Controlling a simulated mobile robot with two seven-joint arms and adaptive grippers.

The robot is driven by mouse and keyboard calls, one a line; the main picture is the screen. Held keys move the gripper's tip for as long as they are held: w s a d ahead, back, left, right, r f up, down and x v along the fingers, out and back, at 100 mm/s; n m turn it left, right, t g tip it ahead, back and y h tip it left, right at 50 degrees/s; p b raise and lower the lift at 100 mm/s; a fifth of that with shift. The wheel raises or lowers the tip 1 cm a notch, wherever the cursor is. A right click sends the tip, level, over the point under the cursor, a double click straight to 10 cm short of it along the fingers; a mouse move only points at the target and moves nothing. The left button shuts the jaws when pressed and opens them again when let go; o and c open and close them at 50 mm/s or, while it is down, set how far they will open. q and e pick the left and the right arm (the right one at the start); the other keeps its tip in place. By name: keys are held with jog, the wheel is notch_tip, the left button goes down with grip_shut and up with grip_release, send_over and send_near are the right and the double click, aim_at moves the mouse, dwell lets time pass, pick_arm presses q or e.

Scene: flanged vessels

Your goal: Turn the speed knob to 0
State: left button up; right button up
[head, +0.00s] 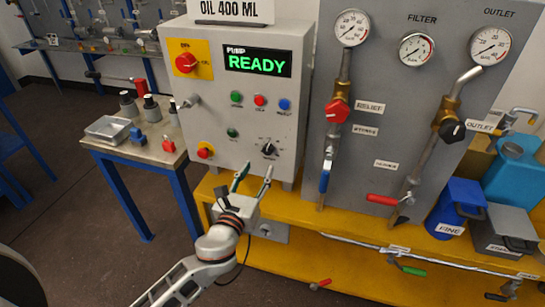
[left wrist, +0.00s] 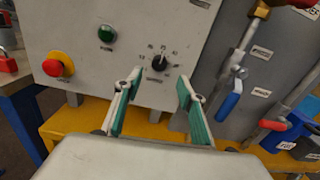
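The black speed knob (head: 268,149) sits low on the right of the grey control box, with a printed scale around it. In the left wrist view the knob (left wrist: 158,64) lies beyond and between my fingertips, its pointer tilted up and to the right; the scale numbers are too small to read surely. My left gripper (head: 254,177) is open, empty and just below and in front of the knob, apart from it. Its two green-padded fingers also show in the left wrist view (left wrist: 155,88). My right gripper is in neither view.
A red mushroom button (head: 205,151) and a green button (head: 232,132) are left of the knob. A blue-handled valve (head: 325,178) stands to the right on the pipe panel. A yellow shelf (head: 290,215) runs below.

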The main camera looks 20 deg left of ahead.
aim_at(267, 151)
pick_arm(q)
jog(key=w, duration=0.7)
jog(key=shift+w, duration=0.25)
jog(key=c, duration=1.1)
